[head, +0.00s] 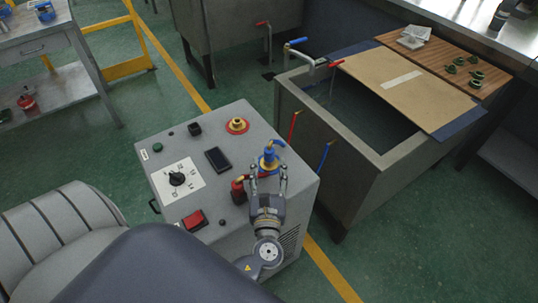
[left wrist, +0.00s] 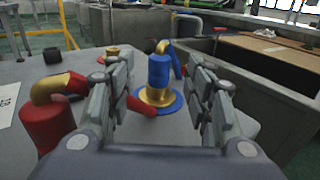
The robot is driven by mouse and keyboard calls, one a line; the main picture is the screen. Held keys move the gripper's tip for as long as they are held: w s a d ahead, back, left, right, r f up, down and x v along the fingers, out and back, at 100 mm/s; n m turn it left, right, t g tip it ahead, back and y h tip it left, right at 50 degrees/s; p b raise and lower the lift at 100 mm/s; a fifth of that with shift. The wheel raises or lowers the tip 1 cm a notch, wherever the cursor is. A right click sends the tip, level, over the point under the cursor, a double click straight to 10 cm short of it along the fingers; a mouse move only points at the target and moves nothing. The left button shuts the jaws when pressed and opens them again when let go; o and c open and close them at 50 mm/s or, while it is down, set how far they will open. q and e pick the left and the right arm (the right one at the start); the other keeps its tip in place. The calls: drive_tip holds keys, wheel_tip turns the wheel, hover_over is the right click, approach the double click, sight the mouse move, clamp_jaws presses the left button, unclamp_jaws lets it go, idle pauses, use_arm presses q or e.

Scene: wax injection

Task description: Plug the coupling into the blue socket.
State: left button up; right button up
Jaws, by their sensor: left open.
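The blue coupling (head: 269,157) is a blue cylinder with a brass elbow on top, and it also shows in the left wrist view (left wrist: 159,72). It stands upright over the blue socket (left wrist: 172,105), a blue disc with a brass ring. It looks seated there, but I cannot tell how deep. My left gripper (head: 269,172) is open, on the near side of the coupling. In the left wrist view the coupling appears between the two fingers, with gaps on both sides. My right gripper is not in view.
A red coupling (head: 238,191) with a brass elbow (left wrist: 58,86) stands left of the gripper. A red socket (head: 237,126) is farther back on the grey machine top (head: 217,138). A tank (head: 352,165) with red and blue hoses stands close on the right.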

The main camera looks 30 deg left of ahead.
use_arm(q)
drive_tip(key=shift+v, duration=2.4)
